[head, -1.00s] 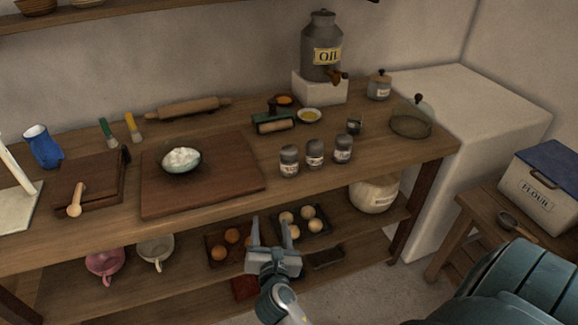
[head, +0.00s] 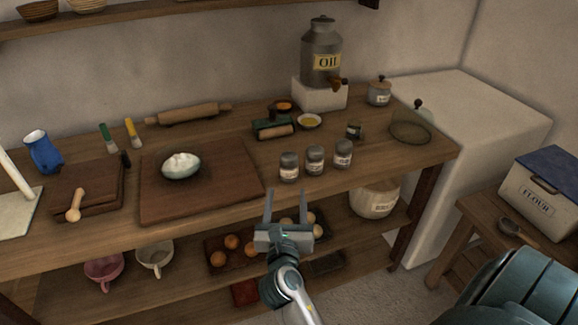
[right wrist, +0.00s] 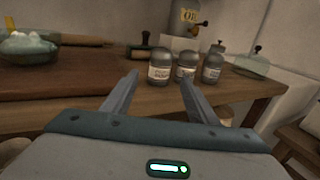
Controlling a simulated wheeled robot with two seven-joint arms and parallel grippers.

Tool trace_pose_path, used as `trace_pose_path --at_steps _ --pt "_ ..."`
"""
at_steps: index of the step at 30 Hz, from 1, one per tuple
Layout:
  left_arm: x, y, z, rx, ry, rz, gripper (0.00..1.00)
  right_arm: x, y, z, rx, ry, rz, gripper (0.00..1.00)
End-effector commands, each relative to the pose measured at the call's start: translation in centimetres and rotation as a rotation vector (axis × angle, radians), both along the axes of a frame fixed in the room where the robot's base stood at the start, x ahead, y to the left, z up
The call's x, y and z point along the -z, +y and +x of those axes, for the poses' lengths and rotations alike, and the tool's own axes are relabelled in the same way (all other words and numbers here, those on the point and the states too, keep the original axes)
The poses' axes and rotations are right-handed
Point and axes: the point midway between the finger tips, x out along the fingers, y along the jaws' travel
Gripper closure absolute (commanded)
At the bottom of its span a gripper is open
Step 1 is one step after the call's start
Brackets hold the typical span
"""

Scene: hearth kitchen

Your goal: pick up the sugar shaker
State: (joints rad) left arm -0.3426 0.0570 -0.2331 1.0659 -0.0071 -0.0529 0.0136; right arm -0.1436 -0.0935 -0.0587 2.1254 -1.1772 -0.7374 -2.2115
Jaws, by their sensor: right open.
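Three grey shakers with pale labels stand upright in a row near the front edge of the wooden table: a left shaker (head: 289,167), a middle shaker (head: 315,160) and a right shaker (head: 343,154). They also show in the right wrist view, as the left (right wrist: 159,66), middle (right wrist: 186,66) and right (right wrist: 212,68) ones. I cannot read which label says sugar. My right gripper (head: 287,197) is open and empty, in front of the table edge and below the left shaker in the head view. In the right wrist view its fingers (right wrist: 158,76) point toward the left and middle shakers. My left gripper is not in view.
A cutting board (head: 230,185) with a bowl lies to the left. The lower shelf holds eggs and cups.

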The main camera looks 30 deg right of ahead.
Motion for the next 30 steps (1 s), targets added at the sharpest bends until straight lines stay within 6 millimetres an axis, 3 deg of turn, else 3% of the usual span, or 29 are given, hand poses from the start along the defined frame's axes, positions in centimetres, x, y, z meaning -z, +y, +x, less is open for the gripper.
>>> trace_pose_path --at_steps 15,30 --pt "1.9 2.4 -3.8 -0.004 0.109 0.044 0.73 -0.1 -5.0 7.0 -0.001 -0.001 -0.001 0.47" --pt "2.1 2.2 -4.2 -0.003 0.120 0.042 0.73 0.0 -5.6 7.7 0.000 0.001 0.001 0.47"
